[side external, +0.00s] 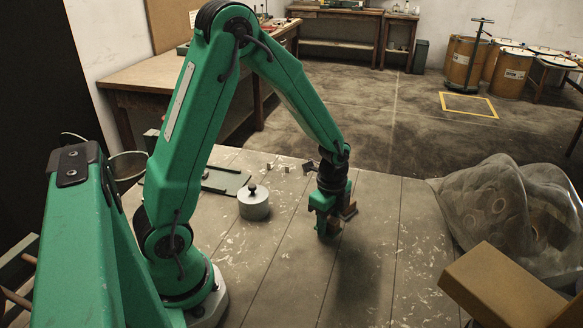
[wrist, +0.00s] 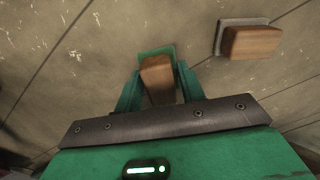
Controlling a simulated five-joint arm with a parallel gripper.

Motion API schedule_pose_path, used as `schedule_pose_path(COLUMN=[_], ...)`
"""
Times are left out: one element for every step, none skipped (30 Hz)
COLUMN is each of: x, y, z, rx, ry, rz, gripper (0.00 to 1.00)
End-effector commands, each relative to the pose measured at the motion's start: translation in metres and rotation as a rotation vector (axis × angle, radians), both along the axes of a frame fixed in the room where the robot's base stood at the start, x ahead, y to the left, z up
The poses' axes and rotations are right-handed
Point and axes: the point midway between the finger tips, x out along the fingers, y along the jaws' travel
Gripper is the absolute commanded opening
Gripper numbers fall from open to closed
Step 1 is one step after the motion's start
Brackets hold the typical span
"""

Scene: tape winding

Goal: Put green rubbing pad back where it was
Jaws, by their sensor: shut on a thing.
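My gripper (side external: 327,211) points down over the grey plank table. In the wrist view my gripper (wrist: 158,88) is shut on the brown wooden handle of the green rubbing pad (wrist: 156,74), with one finger on each side. The pad's green edge shows beyond and beside the handle. I cannot tell whether its underside touches the table. A second pad, with a wooden handle and grey base (wrist: 236,40), lies apart to the upper right in the wrist view. In the side view a brown block (side external: 348,211) shows just right of my fingers.
A grey lidded pot (side external: 253,203) with a black knob stands left of my gripper. A dark green flat plate (side external: 222,180) and small pieces lie behind it. A plastic-covered bundle (side external: 500,208) and a cardboard box (side external: 500,285) are at the right. The table's front middle is clear.

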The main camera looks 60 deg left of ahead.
Motion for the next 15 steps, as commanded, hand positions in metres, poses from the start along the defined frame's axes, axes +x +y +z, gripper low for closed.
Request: schedule_pose_path(x=[-0.001, -0.001, 0.0, 0.0, 0.0, 0.0, 0.0, 0.0, 0.0, 0.0, 0.0, 0.0, 0.0, 0.0, 0.0], y=[0.0, 0.0, 0.0, 0.0, 0.0, 0.0, 0.0, 0.0, 0.0, 0.0, 0.0, 0.0, 0.0, 0.0, 0.0], z=[-0.007, -0.01, -0.013, -0.016, -0.018, -0.019, -0.02, -0.021, -0.021, -0.021, -0.021, -0.021, -0.021, -0.021, -0.021], rx=[0.0, 0.0, 0.0, 0.0, 0.0, 0.0, 0.0, 0.0, 0.0, 0.0, 0.0, 0.0, 0.0, 0.0, 0.0], ry=[0.003, 0.003, 0.003, 0.002, 0.002, 0.002, 0.001, 0.001, 0.0, 0.0, 0.0, 0.0, 0.0, 0.0, 0.0], rz=[0.0, 0.0, 0.0, 0.0, 0.0, 0.0, 0.0, 0.0, 0.0, 0.0, 0.0, 0.0, 0.0, 0.0, 0.0], gripper=[0.18, 0.18, 0.18, 0.18, 0.18, 0.18, 0.18, 0.18, 0.18, 0.18, 0.18, 0.18, 0.18, 0.18, 0.18])
